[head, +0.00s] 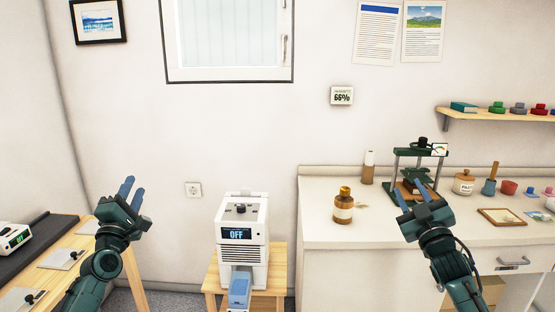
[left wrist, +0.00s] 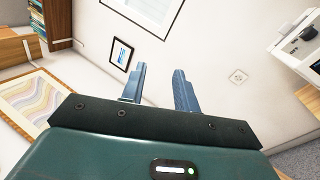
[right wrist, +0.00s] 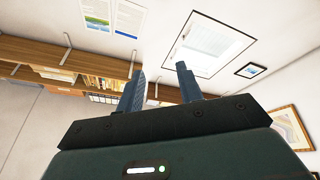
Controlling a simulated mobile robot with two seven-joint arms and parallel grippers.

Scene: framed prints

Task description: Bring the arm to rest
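My left gripper (head: 131,190) is raised at the left of the head view, in front of the white wall and above the wooden table. Its two blue fingers stand apart with nothing between them, as the left wrist view (left wrist: 158,85) also shows. My right gripper (head: 411,190) is raised at the right, in front of the white counter and a small press. Its fingers are apart and empty in the right wrist view (right wrist: 158,85). Both grippers point upward.
A white device reading OFF (head: 241,262) stands on a wooden stool between the arms. The counter (head: 320,220) holds a brown bottle (head: 343,206), a press (head: 396,165), jars and a small frame (head: 502,217). A wooden table (head: 75,268) is at the left. A shelf (head: 485,115) is at the right.

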